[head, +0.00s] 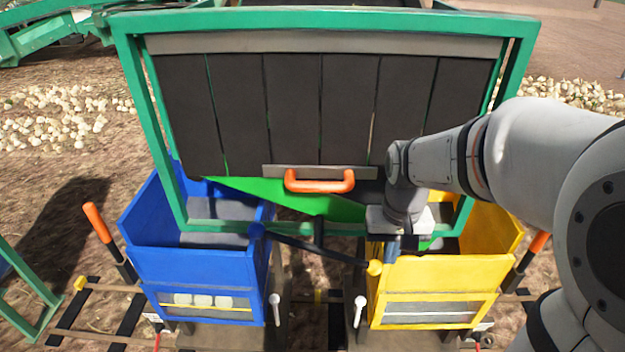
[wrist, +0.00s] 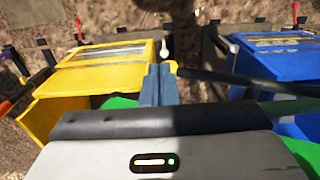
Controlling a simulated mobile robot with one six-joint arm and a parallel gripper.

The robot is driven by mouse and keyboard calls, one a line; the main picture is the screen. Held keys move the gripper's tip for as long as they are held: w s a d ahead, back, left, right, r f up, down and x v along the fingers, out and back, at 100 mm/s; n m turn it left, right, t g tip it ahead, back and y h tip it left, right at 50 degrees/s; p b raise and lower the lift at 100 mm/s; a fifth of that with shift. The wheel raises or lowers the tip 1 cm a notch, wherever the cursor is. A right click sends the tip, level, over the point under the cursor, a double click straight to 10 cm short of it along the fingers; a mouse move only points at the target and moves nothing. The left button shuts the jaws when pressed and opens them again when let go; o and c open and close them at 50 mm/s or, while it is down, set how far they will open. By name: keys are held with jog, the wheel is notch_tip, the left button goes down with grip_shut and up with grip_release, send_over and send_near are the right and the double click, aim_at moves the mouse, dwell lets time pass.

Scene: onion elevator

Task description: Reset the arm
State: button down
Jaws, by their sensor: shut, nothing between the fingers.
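My gripper (head: 392,247) reaches in from the right of the head view, pointing down over the inner edge of the yellow bin (head: 440,275). In the wrist view its blue-grey fingers (wrist: 158,84) are together with nothing between them. The yellow bin also shows in the wrist view (wrist: 100,76), at the left. A dark bar with a yellow knob (head: 375,267) passes close to the fingertips; I cannot tell if they touch. The gripper body hides part of the yellow bin and of the green frame.
A green frame (head: 135,90) with dark hanging flaps (head: 290,100) and an orange handle (head: 320,186) stands behind the gripper. A blue bin (head: 195,262) is at the left. White-knobbed levers (head: 275,300) stand between the bins. Orange-handled levers (head: 98,222) flank them. Onions lie on the ground behind.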

jog(key=s+d+r+t, duration=0.1)
jog(key=s+r, duration=0.3)
jog(key=s, duration=0.5)
jog(key=shift+d+t, duration=0.25)
jog(key=shift+t, duration=0.65)
